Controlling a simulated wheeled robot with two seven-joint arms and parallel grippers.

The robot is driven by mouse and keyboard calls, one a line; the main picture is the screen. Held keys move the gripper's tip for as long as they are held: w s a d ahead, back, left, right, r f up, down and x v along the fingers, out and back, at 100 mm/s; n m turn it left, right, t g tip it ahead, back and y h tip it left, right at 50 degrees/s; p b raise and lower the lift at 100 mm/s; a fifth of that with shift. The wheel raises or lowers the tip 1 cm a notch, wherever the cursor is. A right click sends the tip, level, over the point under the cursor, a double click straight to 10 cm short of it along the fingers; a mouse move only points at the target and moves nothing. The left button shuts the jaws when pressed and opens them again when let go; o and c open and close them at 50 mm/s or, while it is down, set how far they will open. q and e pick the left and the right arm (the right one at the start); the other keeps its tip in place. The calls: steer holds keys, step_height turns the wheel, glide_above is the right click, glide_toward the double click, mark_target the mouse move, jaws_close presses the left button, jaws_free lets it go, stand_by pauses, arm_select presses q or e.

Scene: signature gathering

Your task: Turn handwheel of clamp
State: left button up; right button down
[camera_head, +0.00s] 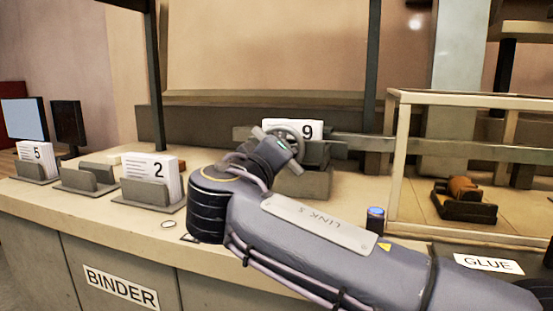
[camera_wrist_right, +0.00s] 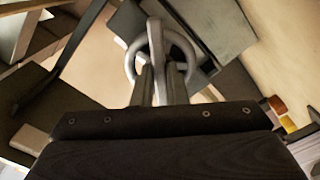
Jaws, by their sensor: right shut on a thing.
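The clamp's handwheel (camera_head: 291,132) shows as a dark ring at the middle of the counter in the head view. In the right wrist view, the handwheel (camera_wrist_right: 183,48) is a grey ring with a bar across it. In the head view my right arm hides most of that gripper. The grey clamp body (camera_head: 305,182) stands below and behind the wheel. A white paper stack marked 9 (camera_head: 308,127) is at the clamp, partly behind the wheel. My left gripper is in neither view.
Paper stacks marked 2 (camera_head: 158,170) and 5 (camera_head: 40,153) stand in holders at the left, with an empty holder (camera_head: 88,180) between them. A framed enclosure (camera_head: 398,165) stands at the right. A blue-topped button (camera_head: 375,212) is beside my right arm.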

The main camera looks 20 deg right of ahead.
steer(key=shift+f, duration=0.1)
steer(key=c, duration=1.4)
jaws_free()
steer(key=shift+c, duration=0.2)
steer(key=v, duration=0.7)
steer(key=shift+s+a, duration=0.25)
steer(key=shift+s, duration=0.1)
